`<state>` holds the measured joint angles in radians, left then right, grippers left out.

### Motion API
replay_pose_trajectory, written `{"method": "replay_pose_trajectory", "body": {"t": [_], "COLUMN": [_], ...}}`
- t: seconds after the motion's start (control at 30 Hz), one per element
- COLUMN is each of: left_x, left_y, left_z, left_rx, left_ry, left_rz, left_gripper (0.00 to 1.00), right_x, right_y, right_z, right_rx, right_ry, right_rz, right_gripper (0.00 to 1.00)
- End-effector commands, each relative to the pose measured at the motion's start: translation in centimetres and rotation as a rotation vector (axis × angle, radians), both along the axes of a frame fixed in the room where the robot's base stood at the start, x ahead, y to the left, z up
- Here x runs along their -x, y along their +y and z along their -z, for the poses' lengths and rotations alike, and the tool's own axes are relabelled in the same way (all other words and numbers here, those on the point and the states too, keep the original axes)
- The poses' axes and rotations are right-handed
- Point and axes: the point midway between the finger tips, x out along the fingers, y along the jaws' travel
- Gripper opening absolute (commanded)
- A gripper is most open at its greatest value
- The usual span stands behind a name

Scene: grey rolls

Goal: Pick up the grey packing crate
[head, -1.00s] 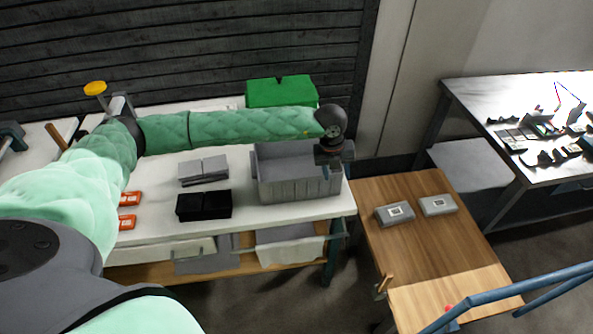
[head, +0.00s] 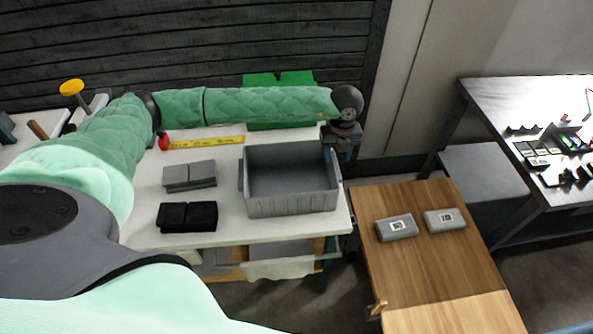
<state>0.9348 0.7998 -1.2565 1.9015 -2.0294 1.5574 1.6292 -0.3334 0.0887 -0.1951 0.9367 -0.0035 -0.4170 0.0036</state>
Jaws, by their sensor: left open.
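The grey packing crate (head: 290,205) stands upright on the white workbench, near its right end. Its inside shows and looks empty. My left arm, in a green quilted sleeve, reaches across behind the crate from the left. My left gripper (head: 343,150) is open at the crate's far right corner, with its fingers pointing down. I cannot tell whether it touches the crate's rim. My right gripper does not show.
Grey boxes (head: 189,175) and black boxes (head: 188,217) lie left of the crate. A yellow ruler (head: 206,142) and a green bin (head: 279,79) are behind. A wooden table (head: 420,255) with two grey packs (head: 397,228) stands to the right.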

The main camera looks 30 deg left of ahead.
Motion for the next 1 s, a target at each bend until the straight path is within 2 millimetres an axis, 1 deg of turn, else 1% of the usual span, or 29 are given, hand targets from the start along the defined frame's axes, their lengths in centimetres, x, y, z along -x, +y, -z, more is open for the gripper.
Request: {"method": "replay_pose_trajectory", "body": {"t": [0.07,0.2,0.47,0.73,0.87,1.0], "left_x": [0.0,0.0,-0.1,-0.3,-0.3,-0.3], "left_y": [0.0,0.0,0.2,0.4,0.4,0.4], "left_z": [0.6,2.0,3.7,7.4,7.8,7.8], "left_rx": [0.0,0.0,0.001,0.0,0.0,0.0], "left_ry": [0.001,0.001,0.001,0.001,0.0,0.0], "left_rz": [0.0,0.0,-0.001,-0.001,0.0,0.0], "left_gripper": [0.45,0.45,0.45,0.45,0.45,0.45], "right_x": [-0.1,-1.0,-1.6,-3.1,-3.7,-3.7], "right_y": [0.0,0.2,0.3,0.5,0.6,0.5], "right_z": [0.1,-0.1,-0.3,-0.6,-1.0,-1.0], "right_rx": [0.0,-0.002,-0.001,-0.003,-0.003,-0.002], "right_ry": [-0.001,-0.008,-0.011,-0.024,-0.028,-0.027], "right_rz": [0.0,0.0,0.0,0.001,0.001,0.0], "right_gripper": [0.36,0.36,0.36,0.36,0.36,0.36]}}
